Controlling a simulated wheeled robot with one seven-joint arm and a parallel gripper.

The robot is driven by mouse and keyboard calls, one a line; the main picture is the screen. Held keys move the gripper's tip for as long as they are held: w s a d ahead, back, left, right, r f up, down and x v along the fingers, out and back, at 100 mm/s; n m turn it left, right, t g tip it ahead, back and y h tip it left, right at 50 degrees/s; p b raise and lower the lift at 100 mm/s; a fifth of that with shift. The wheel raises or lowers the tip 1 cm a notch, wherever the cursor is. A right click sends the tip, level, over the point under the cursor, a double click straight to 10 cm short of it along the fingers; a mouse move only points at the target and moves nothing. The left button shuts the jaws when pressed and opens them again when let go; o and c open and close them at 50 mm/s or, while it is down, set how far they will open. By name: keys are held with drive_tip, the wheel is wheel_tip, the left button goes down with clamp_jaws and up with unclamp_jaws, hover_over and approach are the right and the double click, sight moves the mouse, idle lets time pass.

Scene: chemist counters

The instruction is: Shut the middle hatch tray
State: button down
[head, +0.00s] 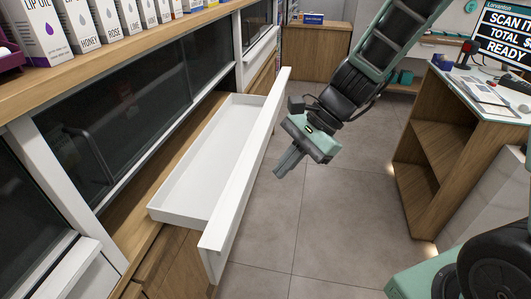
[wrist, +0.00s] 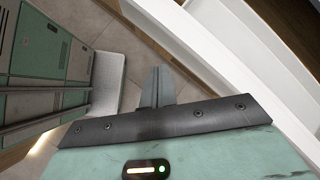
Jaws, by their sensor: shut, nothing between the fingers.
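The middle hatch tray (head: 205,160) is a white, shallow, empty tray pulled out from the counter front below a dark glass panel. Its tall white front panel (head: 245,170) faces the aisle. My gripper (head: 281,172) is on the aisle side of this front panel, apart from it in the head view, with its fingers together and nothing in them. In the wrist view the shut fingers (wrist: 158,88) point away from the camera, and the white tray (wrist: 215,65) shows to their right. I cannot tell the exact gap between fingers and panel.
A closed white tray front (head: 262,52) lies farther along the counter, and another white front (head: 68,268) is at near left. Boxes (head: 90,20) line the wooden shelf above. A wooden counter (head: 440,140) with a screen stands at right. The tiled aisle floor (head: 330,220) between is clear.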

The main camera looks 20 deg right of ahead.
drive_tip(key=w+d+f+m+t, duration=0.3)
drive_tip(key=w+d+m+t, duration=0.2)
drive_tip(key=w+d+m, duration=0.55)
drive_tip(key=a+r+p+x, duration=0.2)
drive_tip(key=p+x, duration=0.1)
drive_tip(key=x, duration=0.9)
drive_tip(key=shift+w+y, duration=0.4)
drive_tip(key=shift+w, duration=0.05)
drive_tip(key=shift+a+f, duration=0.1)
drive_tip(key=shift+a, duration=0.15)
drive_tip(key=w+a, duration=0.3)
drive_tip(key=a, duration=0.3)
drive_tip(key=w+a+b, duration=0.1)
drive_tip(key=w+a, duration=0.3)
drive_tip(key=a, duration=0.2)
drive_tip(key=w+a, duration=0.3)
drive_tip(key=a, duration=0.3)
drive_tip(key=shift+w+a, duration=0.2)
drive_tip(key=shift+w, duration=0.15)
drive_tip(key=shift+a, duration=0.15)
drive_tip(key=shift+a+r, duration=0.1)
drive_tip(key=shift+r, duration=0.15)
